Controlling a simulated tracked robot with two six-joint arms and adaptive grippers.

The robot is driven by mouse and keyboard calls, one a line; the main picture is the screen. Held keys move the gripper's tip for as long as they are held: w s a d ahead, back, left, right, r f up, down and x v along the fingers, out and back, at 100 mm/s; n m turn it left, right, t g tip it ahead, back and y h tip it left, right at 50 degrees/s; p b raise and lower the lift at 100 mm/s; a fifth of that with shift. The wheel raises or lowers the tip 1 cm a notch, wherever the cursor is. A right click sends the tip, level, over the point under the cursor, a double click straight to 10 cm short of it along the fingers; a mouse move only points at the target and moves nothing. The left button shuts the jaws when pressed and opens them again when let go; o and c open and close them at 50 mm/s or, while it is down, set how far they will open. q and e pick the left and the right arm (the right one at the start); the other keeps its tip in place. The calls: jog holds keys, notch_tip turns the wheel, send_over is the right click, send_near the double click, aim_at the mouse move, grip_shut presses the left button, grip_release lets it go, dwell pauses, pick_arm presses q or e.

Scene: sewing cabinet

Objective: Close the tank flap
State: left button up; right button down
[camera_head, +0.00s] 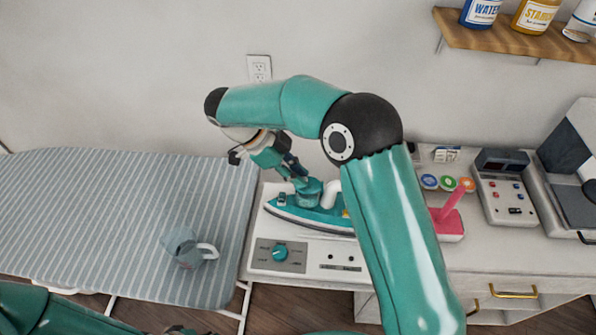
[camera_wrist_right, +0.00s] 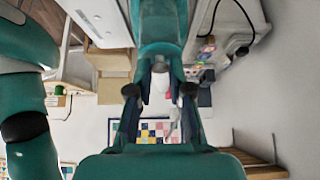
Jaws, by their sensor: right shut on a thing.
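The teal and white iron (camera_head: 325,217) rests on its white station (camera_head: 315,256), partly hidden behind my right arm. The tank flap (camera_head: 309,190) appears to be the small teal piece at the top of the iron, just under my right fingertips. My right gripper (camera_head: 297,174) reaches down to it from the upper left and is shut on it. The fingers cover much of the flap, so its angle is hard to tell. In the right wrist view the two fingers of my right gripper (camera_wrist_right: 160,91) flank a pale thing.
A blue-grey jug (camera_head: 180,246) stands on the striped ironing board (camera_head: 90,215) at left. To the right are a pink-handled device (camera_head: 447,222), coloured spools (camera_head: 447,183) and a grey control box (camera_head: 508,205). A shelf with bottles (camera_head: 510,38) hangs above.

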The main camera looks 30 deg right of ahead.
jog(key=shift+s+a+f, duration=0.1)
jog(key=shift+f, duration=0.25)
jog(key=c, duration=1.1)
grip_release()
jog(key=shift+o, duration=0.2)
jog(key=shift+r, duration=0.1)
jog(key=shift+r, duration=0.1)
jog(key=v, duration=0.7)
jog(key=shift+w+a, duration=0.2)
jog(key=shift+w, duration=0.05)
